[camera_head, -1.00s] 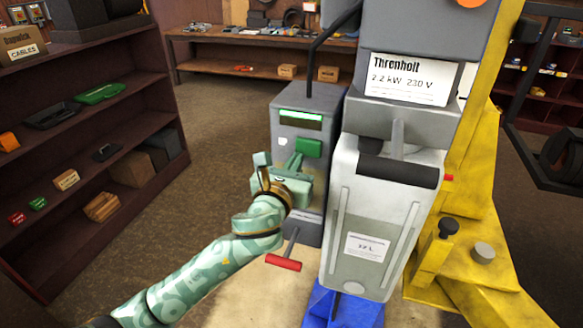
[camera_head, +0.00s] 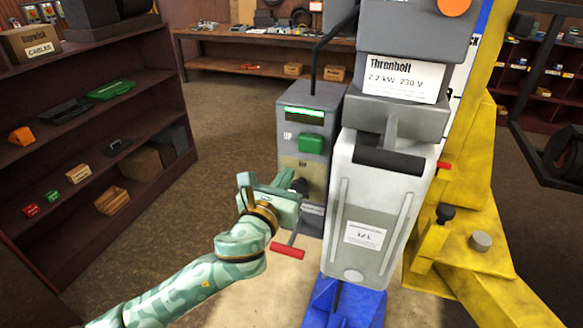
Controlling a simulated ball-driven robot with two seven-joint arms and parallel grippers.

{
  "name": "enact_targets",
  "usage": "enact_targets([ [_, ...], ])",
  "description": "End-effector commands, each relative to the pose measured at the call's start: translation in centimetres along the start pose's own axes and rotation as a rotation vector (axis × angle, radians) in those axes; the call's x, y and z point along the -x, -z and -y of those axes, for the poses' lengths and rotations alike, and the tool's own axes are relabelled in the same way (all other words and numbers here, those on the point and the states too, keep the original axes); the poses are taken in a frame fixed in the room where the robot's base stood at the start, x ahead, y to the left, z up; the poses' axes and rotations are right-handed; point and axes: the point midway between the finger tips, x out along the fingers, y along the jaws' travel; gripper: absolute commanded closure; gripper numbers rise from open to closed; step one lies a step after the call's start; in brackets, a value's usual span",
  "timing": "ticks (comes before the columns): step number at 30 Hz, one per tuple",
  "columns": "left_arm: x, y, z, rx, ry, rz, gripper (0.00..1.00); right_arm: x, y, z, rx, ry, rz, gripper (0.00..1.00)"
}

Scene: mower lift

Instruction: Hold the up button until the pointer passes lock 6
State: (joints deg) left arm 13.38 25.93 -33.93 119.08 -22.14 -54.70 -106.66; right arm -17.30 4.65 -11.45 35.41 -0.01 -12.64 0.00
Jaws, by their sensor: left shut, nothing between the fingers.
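The green up button (camera_head: 312,144) is on the front of a grey control box (camera_head: 318,100), with "UP" printed to its left. The button is uncovered, and no finger touches it. My left gripper (camera_head: 287,180) is shut and empty, below and left of the button, in front of the box's lower panel. I cannot tell whether it touches the panel. A white and blue strip (camera_head: 464,65) runs up the yellow post (camera_head: 480,170), mostly hidden by the grey machine. I cannot make out the pointer or lock 6. My right gripper is not in view.
A lit green display (camera_head: 304,112) sits above the button. A red-ended lever (camera_head: 287,251) sticks out below the box, close to my left wrist. The grey "Threnholt" unit (camera_head: 400,75) stands right of the box. A shelf (camera_head: 90,130) is on the left, with free floor between.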

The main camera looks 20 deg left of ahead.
Motion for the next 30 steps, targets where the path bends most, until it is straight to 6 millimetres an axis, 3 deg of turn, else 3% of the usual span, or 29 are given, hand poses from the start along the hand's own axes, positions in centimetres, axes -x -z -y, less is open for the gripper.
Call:
enact_targets([
  [4,2.6,0.1,0.1,0.001,0.002,-0.002,1.00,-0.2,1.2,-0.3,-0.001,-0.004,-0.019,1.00],
  [10,4.9,0.1,0.1,0.001,0.002,-0.002,1.00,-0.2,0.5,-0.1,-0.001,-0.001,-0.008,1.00],
  [30,5.3,0.0,0.1,0.001,0.001,-0.001,1.00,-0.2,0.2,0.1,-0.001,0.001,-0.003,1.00],
])
